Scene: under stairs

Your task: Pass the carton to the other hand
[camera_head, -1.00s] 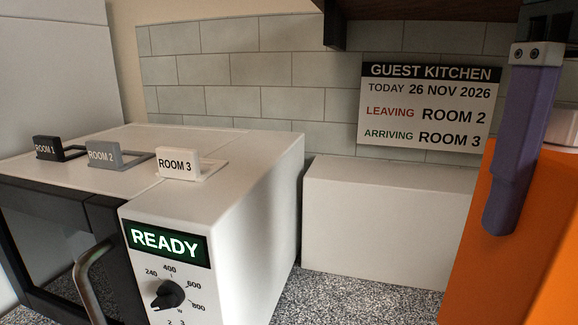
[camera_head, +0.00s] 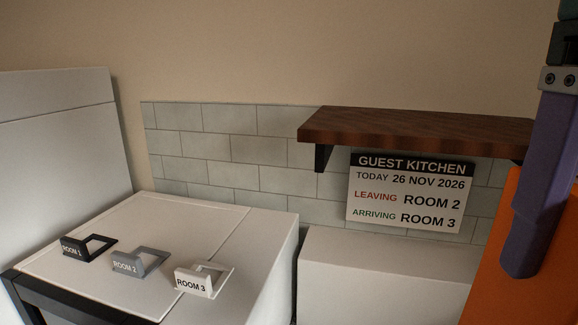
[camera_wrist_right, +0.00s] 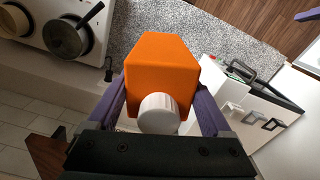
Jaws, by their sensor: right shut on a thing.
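The orange carton (camera_wrist_right: 160,75) with a white ribbed cap (camera_wrist_right: 157,114) sits between the purple fingers of my right gripper (camera_wrist_right: 160,98), which is shut on it. In the head view the carton (camera_head: 487,292) is cut off at the right edge, partly behind one purple finger. The carton is held in the air in front of the counter. A purple tip (camera_wrist_right: 308,15), which looks like a finger of my left gripper, shows in the top right corner of the wrist view, apart from the carton. The rest of it is out of view.
A white appliance (camera_head: 245,235) carries tags for ROOM 1, ROOM 2 and ROOM 3. A white box (camera_head: 385,275) stands beside it, below a guest kitchen sign (camera_head: 360,210) and a wooden shelf (camera_head: 410,128). A pan (camera_wrist_right: 65,38) shows in the wrist view.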

